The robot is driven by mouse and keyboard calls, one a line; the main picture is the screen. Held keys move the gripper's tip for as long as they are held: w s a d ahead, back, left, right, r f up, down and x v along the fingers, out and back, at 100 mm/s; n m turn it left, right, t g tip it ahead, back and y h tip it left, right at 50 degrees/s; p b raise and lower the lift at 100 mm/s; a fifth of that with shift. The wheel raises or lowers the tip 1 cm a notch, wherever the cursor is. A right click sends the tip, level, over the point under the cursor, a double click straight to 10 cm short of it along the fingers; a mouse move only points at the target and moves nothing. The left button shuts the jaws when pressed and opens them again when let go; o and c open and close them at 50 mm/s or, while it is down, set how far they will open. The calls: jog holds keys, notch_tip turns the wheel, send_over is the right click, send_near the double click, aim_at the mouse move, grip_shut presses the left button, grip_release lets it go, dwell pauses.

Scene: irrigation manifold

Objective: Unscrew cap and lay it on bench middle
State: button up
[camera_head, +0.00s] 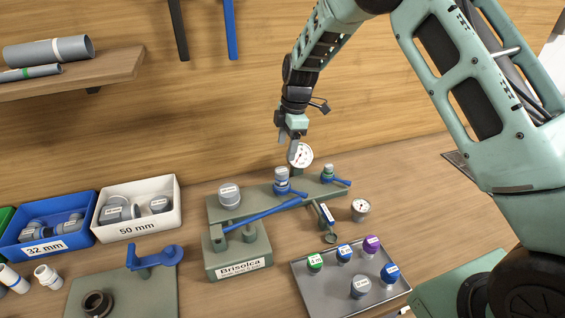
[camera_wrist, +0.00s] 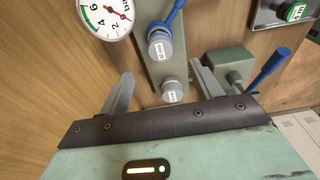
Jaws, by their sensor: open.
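The manifold (camera_head: 256,206) is a grey-green bar on the wooden bench (camera_head: 410,200). A grey labelled cap (camera_head: 229,195) sits upright on its left end. A second grey-topped outlet (camera_head: 282,173) with a blue lever stands mid-bar, and a green-banded one (camera_head: 328,171) stands at the right. My gripper (camera_head: 292,150) is open and empty, above and behind the bar near the gauge. In the wrist view, a grey cap (camera_wrist: 172,92) shows beyond the gap between my fingers (camera_wrist: 161,70), apart from both. Another grey top (camera_wrist: 159,48) shows just above it.
A white-faced gauge (camera_head: 301,155) stands behind the bar. A Brisolca block (camera_head: 238,260) and long blue lever (camera_head: 262,214) are in front. A tray (camera_head: 326,296) of coloured caps stands at front right. Blue (camera_head: 86,238) and white (camera_head: 170,217) bins stand left. Right bench is mostly clear.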

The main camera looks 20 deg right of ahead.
aim_at(281, 171)
jog(key=f+p, duration=0.1)
jog(key=f, duration=0.2)
jog(key=a+f, duration=0.1)
jog(key=f, duration=0.2)
jog(key=f+p, duration=0.1)
jog(key=f, duration=0.2)
jog(key=shift+a+p, duration=0.2)
jog(key=shift+p, duration=0.15)
jog(key=c, duration=1.2)
jog(key=shift+f+n+b, duration=0.1)
jog(key=shift+n+b, duration=0.5)
jog(key=shift+b, duration=0.05)
jog(key=shift+a+n+g+b, duration=0.1)
jog(key=shift+n+g+b, duration=0.5)
jog(key=shift+n, duration=1.1)
jog(key=shift+s, duration=0.1)
jog(key=shift+n+b, duration=0.7)
jog(key=shift+n, duration=0.2)
jog(key=n, duration=0.2)
jog(key=shift+a+n+h, duration=0.1)
jog(key=shift+n+h, duration=0.2)
jog(key=shift+n, duration=0.1)
